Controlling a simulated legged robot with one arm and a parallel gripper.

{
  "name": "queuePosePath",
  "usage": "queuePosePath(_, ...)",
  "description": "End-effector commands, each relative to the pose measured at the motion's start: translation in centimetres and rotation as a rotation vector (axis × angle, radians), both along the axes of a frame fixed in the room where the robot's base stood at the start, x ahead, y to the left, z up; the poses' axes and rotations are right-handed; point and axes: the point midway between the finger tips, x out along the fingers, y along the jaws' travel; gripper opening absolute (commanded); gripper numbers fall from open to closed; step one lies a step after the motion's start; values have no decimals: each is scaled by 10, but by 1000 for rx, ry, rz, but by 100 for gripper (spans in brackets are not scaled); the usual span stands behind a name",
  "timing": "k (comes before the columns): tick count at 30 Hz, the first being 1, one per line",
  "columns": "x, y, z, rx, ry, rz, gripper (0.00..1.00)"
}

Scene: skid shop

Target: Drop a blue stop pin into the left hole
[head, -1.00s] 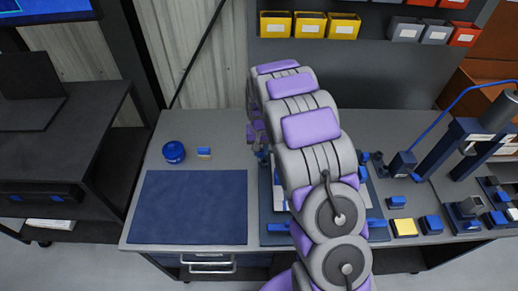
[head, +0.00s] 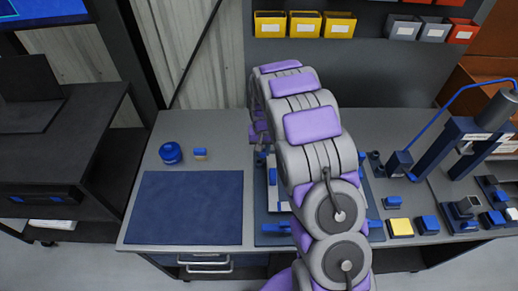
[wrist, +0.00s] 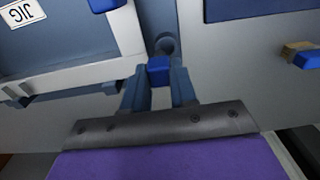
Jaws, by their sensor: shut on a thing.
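In the wrist view my gripper (wrist: 157,85) is shut on a blue stop pin (wrist: 158,70). The pin's blue block-like top shows between the two fingertips; its lower part is hidden. Just beyond it is a dark round hole (wrist: 166,45) in a blue-grey strip; I cannot tell whether the pin touches it. The jig (wrist: 70,50), a pale-edged plate with a "JIG" label, lies to the left. In the head view the jig's dark blue base (head: 270,228) shows beside my arm, which hides my gripper and most of the jig.
A blue mat (head: 186,207) lies on the bench's left, with a round blue container (head: 171,153) and a small tan-and-blue item (head: 200,154) behind it. A yellow block (head: 400,228), blue blocks and a press (head: 450,140) stand at right. Yellow bins (head: 304,24) hang behind.

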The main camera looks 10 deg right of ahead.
Motion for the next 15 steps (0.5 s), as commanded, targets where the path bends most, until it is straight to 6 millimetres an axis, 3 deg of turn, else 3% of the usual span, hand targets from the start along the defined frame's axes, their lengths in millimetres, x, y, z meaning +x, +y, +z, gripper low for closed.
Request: queuePosePath(15, 0, 5, -1, -5, 0, 1, 0)
